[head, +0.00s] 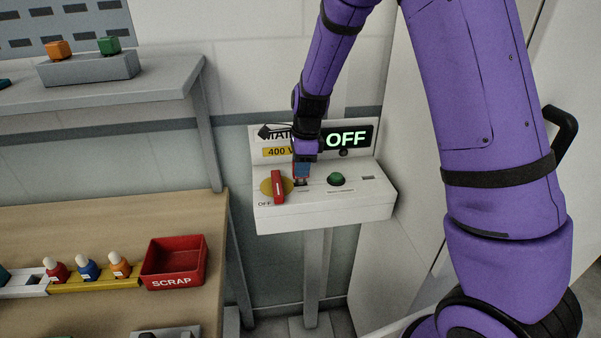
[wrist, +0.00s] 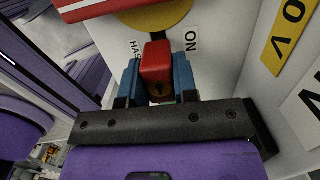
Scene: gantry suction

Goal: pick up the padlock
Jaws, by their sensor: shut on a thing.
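The padlock (wrist: 157,60) has a red body with a brass keyhole face and sits between the two blue fingers in the wrist view. The fingers touch the padlock on both sides.
A red rotary handle (head: 278,187) on a yellow disc is just left of my gripper, near an OFF label. A green button (head: 336,179) is to the right. A sign (head: 349,139) reads OFF. A red SCRAP bin (head: 174,262) stands on the wooden bench (head: 110,306) at left.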

